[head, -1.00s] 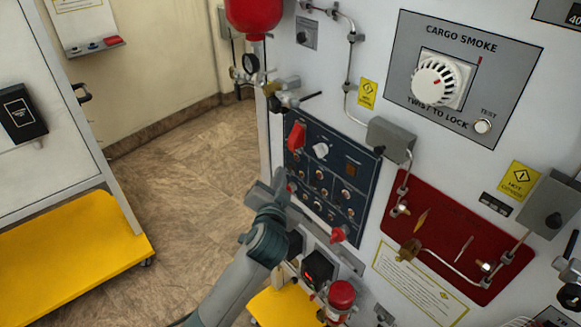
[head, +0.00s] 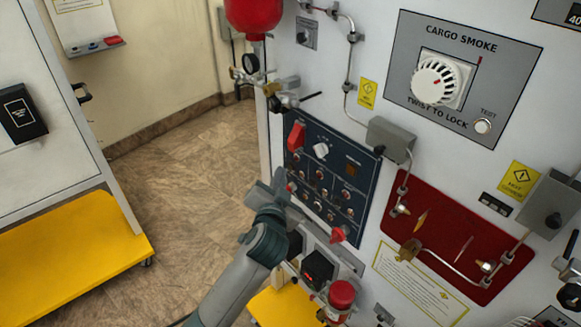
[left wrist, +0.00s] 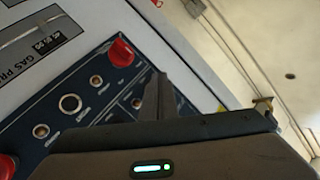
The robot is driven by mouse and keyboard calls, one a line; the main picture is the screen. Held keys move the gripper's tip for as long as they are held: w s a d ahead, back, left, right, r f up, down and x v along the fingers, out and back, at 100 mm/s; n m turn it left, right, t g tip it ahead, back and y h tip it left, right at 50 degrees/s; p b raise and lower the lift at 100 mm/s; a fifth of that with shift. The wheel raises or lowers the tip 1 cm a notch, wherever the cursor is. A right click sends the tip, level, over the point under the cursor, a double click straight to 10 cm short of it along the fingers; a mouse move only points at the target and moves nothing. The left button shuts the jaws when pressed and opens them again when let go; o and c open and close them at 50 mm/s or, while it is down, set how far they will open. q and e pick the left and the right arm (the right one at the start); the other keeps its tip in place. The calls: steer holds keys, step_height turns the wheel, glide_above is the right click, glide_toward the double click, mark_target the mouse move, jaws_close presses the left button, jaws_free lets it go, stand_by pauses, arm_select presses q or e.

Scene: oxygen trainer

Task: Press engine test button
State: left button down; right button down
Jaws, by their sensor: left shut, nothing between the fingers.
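The dark blue control panel (head: 345,163) is set in the white trainer wall, with several small round buttons, a white knob (head: 320,149) and a red switch (head: 296,137). I cannot read which button is the engine test one. My left gripper (head: 277,180) is shut and empty, with its tips in front of the panel's lower left edge. It covers part of that edge. In the left wrist view the shut fingers (left wrist: 158,95) are close over the blue panel (left wrist: 70,110), near a red knob (left wrist: 121,52). Contact with a button cannot be told. My right gripper is not in view.
A cargo smoke panel (head: 400,60) and a red plate (head: 420,225) with pipes are to the right. A yellow-based cart (head: 70,250) stands left. Floor between is clear.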

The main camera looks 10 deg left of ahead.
arm_select(q)
steer(key=shift+w+d, duration=0.1)
steer(key=shift+w, duration=0.05)
steer(key=shift+w+d, duration=0.2)
steer(key=shift+w, duration=0.15)
stand_by(0.8)
steer(key=shift+w+d, duration=0.15)
steer(key=shift+d, duration=0.05)
stand_by(0.5)
steer(key=shift+s+a+p, duration=0.5)
steer(key=shift+s+p, duration=0.05)
steer(key=shift+s, duration=0.1)
stand_by(0.4)
